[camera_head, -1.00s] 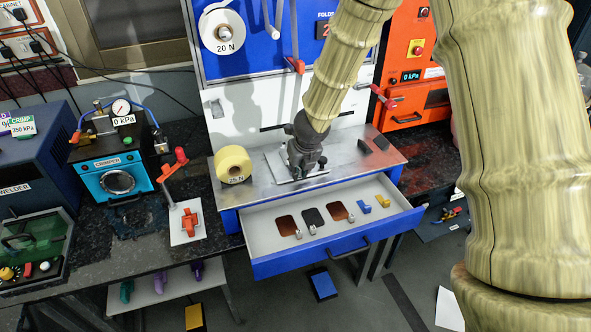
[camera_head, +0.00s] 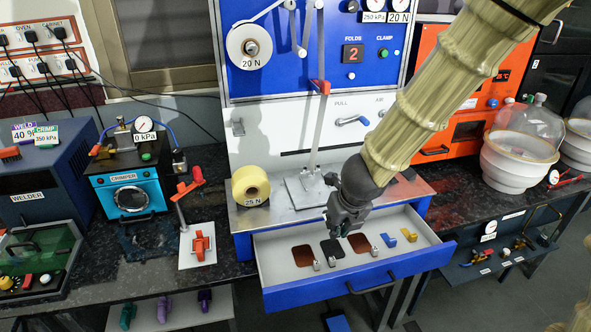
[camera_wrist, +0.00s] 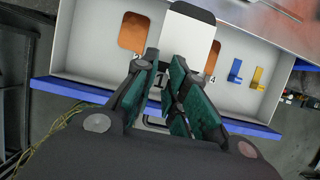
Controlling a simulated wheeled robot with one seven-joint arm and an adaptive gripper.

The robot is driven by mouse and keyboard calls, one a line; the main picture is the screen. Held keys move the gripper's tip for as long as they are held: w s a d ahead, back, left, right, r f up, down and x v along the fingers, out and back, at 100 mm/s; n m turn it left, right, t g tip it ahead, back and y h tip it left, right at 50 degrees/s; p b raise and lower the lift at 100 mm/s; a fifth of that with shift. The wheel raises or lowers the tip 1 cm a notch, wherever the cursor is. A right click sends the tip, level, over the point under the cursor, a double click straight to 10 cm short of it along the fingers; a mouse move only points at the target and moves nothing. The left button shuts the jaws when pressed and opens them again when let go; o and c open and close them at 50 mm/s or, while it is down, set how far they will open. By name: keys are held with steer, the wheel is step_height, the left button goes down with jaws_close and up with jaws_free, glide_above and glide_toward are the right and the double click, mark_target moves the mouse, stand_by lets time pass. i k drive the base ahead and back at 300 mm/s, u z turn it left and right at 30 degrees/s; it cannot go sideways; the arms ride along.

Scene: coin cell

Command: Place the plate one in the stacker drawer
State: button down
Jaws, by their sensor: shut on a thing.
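The stacker drawer (camera_head: 290,297) is pulled open, a pale tray with a blue front; it fills the upper wrist view (camera_wrist: 85,50). In the wrist view, my gripper (camera_wrist: 166,72) is shut on a pale plate (camera_wrist: 187,45) that extends away from the fingers over the drawer. A dark band shows at the plate's far end; I cannot tell if it belongs to it. A tab by the fingers seems to read 1. In the head view the held plate is not clearly visible.
The drawer holds brown plates (camera_head: 303,255) (camera_head: 359,243), a black plate (camera_head: 332,249), and blue (camera_head: 389,240) and yellow (camera_head: 409,235) pieces at the right. Behind stands the metal worktop (camera_head: 273,214) with a yellow roll (camera_head: 250,185) and an upright post with a red tip.

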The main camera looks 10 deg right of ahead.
mark_target(283, 260)
steer(key=k, duration=1)
